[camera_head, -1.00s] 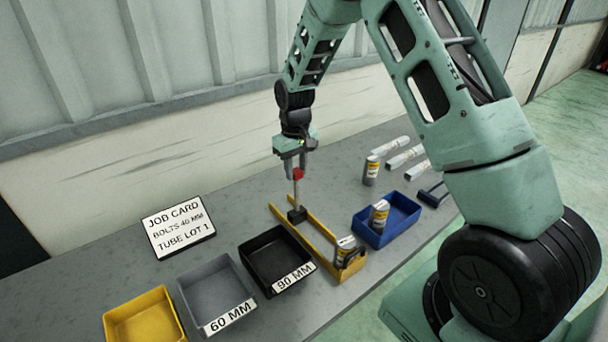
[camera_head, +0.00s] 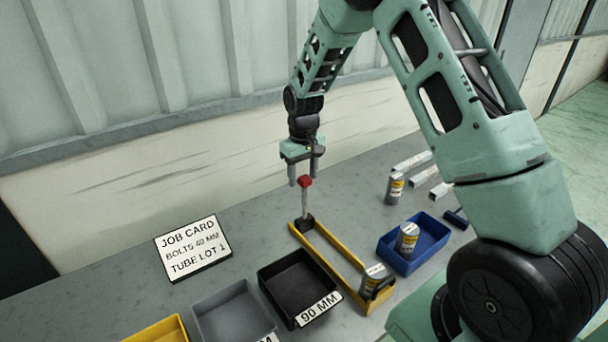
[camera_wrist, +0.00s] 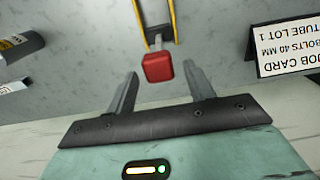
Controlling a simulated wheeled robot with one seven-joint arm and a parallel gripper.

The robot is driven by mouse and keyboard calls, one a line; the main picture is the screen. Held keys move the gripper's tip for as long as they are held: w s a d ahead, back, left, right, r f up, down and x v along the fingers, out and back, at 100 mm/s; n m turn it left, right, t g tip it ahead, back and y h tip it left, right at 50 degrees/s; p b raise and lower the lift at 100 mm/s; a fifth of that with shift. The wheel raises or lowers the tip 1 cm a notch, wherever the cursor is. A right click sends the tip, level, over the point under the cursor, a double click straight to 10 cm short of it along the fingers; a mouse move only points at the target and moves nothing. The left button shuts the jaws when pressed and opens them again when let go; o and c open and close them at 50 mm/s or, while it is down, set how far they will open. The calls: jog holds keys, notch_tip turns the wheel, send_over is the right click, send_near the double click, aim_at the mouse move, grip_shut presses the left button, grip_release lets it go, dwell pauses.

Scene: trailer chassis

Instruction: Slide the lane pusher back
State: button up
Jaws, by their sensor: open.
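The lane pusher is a dark block (camera_head: 304,222) with an upright post and a red knob (camera_head: 305,182) on top. It sits at the far end of a yellow-railed lane (camera_head: 340,260). A can (camera_head: 375,278) stands at the lane's near end. My gripper (camera_head: 306,182) is open above and just behind the knob. In the wrist view the red knob (camera_wrist: 158,67) lies just ahead of the gap between my fingertips (camera_wrist: 160,82), and nothing is held.
A black 90 MM bin (camera_head: 291,287), a grey bin (camera_head: 232,312) and a yellow bin (camera_head: 160,332) stand left of the lane. A blue tray (camera_head: 430,246) holding a can is at right. A job card (camera_head: 192,249) lies at left; the wall is behind.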

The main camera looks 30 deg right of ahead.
notch_tip(320, 180, up, 17)
jog(key=b, duration=0.3)
jog(key=shift+r+b, duration=0.2)
jog(key=shift+b, duration=0.2)
jog(key=shift+s, duration=0.1)
dwell(0.3)
